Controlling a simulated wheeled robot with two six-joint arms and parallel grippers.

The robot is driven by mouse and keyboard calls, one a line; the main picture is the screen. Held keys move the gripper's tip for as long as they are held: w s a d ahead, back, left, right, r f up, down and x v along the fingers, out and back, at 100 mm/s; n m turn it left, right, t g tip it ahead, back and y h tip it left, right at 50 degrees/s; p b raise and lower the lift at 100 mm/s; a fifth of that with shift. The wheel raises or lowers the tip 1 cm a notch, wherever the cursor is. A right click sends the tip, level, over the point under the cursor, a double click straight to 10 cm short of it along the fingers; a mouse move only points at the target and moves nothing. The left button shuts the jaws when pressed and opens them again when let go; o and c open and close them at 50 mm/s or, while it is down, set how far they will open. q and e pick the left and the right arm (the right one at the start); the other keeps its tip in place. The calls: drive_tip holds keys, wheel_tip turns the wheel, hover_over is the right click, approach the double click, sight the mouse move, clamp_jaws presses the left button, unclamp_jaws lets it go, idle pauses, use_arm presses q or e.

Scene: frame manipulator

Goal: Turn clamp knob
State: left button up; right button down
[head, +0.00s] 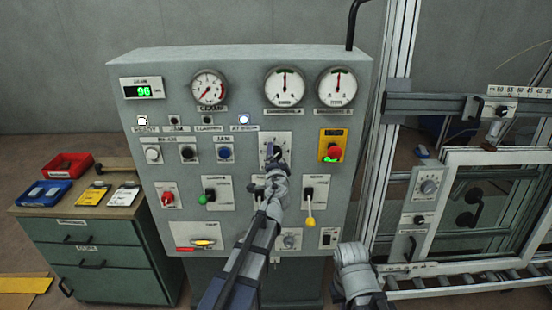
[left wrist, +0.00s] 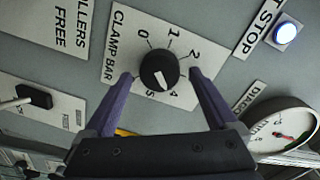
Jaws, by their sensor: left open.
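The clamp knob (left wrist: 159,70) is a round black knob with a white pointer mark on a white dial plate labelled CLAMP BAR, with numbers around it. In the left wrist view its white mark points toward the bottom of the picture, on the side of the 4 and 5. My left gripper (left wrist: 160,88) is open, with one purple finger on each side of the knob. There seem to be gaps between fingers and knob; contact is not clear. In the head view my left gripper (head: 275,162) is at the dial plate (head: 284,138) and partly covers the knob.
The grey control panel (head: 240,70) carries gauges, buttons, levers and a red emergency button (head: 334,152) on yellow, right of the dial. A green drawer cabinet (head: 90,245) with small bins stands at left. A metal frame machine (head: 450,155) stands at right. My right arm shows low, near the panel's right edge.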

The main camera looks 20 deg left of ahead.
use_arm(q)
drive_tip(key=v, duration=0.7)
drive_tip(key=shift+s, duration=0.3)
drive_tip(key=shift+d, duration=0.1)
drive_tip(key=s+d+f+n+g, duration=0.3)
drive_tip(key=s+f+n+g, duration=0.3)
drive_tip(key=s+f+g, duration=0.5)
drive_tip(key=s+d+f+g+h, duration=0.1)
drive_tip(key=s+d+f+g, duration=0.2)
drive_tip(key=s, duration=0.5)
drive_tip(key=s+d+f+g+h, duration=0.2)
drive_tip(key=s+d+f+g, duration=0.1)
drive_tip(key=s+d+f, duration=0.3)
drive_tip(key=s+d, duration=0.2)
drive_tip(key=s, duration=0.1)
drive_tip(key=shift+s+f+h, duration=0.3)
drive_tip(key=shift+s, duration=0.05)
drive_tip(key=shift+d, duration=0.1)
